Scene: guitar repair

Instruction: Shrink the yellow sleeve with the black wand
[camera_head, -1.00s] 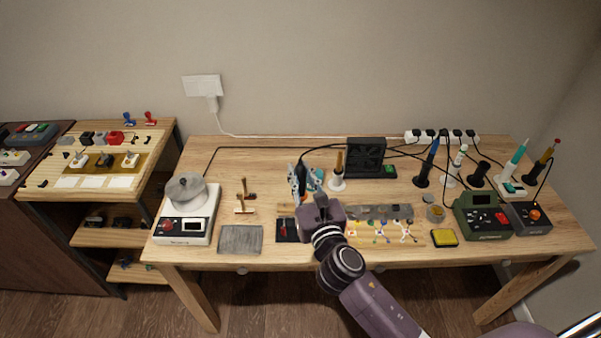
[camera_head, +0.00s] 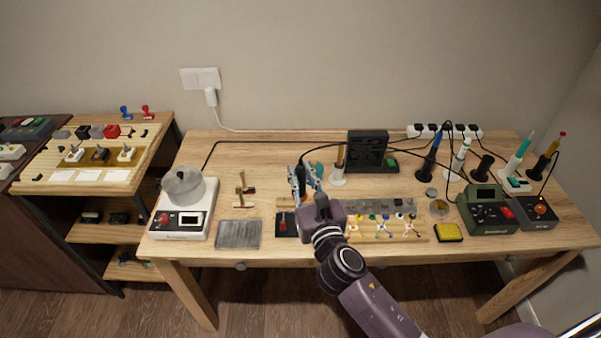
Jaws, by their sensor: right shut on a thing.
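My right gripper (camera_head: 304,180) reaches in from the bottom right, above the middle of the workbench. It is shut on a dark slim thing that looks like the black wand, mostly hidden between the fingers. A black cable runs from near it towards the back of the bench. A pale board with several small coloured wire pieces (camera_head: 384,228) lies right of my wrist. The yellow sleeve is too small to make out with certainty, and my wrist may cover part of that area. My left gripper is out of view.
A black fan unit (camera_head: 367,150) stands behind the gripper. Several tools in stands, a green station (camera_head: 487,212) and a yellow sponge (camera_head: 449,232) are at the right. A white hot plate with a pot (camera_head: 182,222) and a grey mat (camera_head: 239,235) are at the left.

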